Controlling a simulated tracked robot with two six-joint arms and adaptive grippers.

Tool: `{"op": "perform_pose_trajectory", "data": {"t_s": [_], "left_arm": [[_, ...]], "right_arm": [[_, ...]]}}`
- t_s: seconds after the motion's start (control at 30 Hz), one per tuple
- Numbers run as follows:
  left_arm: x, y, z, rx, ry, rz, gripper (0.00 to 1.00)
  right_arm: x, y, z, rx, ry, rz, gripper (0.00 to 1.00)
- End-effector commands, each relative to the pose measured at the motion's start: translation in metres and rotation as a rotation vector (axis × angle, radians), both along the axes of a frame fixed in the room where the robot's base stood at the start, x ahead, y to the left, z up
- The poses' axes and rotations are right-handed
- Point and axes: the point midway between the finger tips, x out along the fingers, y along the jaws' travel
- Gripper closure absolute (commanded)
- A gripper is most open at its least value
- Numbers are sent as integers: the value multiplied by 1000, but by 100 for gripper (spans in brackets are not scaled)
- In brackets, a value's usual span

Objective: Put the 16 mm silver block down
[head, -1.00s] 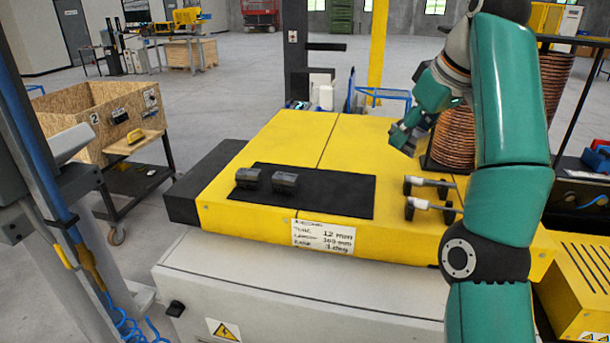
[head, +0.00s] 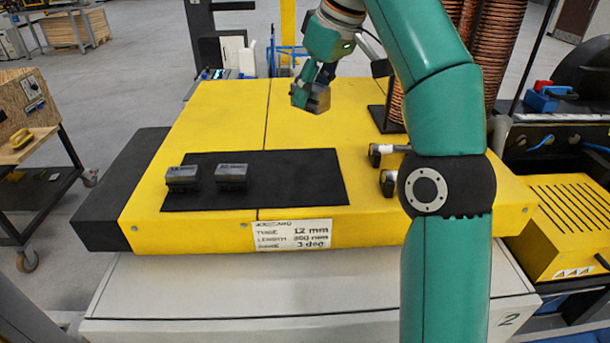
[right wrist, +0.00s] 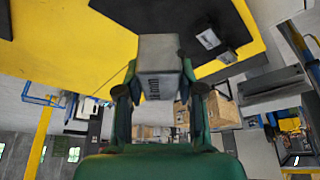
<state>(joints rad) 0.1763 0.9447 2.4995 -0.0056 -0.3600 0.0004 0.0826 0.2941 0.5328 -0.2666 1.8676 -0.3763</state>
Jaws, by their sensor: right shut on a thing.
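My right gripper (head: 318,86) is shut on the silver block (head: 317,98) and holds it above the back part of the yellow bench top (head: 220,115). In the right wrist view the silver block (right wrist: 160,62) sits between the two fingers (right wrist: 158,95), with a marking on its side that reads as mm; its number is hard to read. A black mat (head: 290,180) lies on the bench top, to the front left of the held block. Two dark grey blocks, one at the left (head: 182,178) and one beside it (head: 231,176), stand on the mat's left part. My left gripper is not in view.
The right part of the mat is bare. Two small rollers or handles (head: 385,155) lie right of the mat, partly behind my right arm. Copper coils (head: 497,45) stand at the back right. A label (head: 292,235) on the bench front reads 12 mm.

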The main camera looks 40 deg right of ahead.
Motion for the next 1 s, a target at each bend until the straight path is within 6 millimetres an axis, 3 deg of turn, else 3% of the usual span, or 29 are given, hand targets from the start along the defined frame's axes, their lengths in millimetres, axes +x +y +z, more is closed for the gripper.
{"op": "perform_pose_trajectory", "data": {"t_s": [0.03, 0.3, 0.4, 1.0], "left_arm": [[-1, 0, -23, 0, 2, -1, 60], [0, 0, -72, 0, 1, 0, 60], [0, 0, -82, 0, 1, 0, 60], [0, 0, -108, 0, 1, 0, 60]], "right_arm": [[-1, -1, -25, 0, 2, -2, 100], [-2, -3, -89, -1, 3, -4, 100], [-2, -3, -107, -1, 4, -4, 100], [-1, -3, -162, -1, 3, -4, 100]]}}
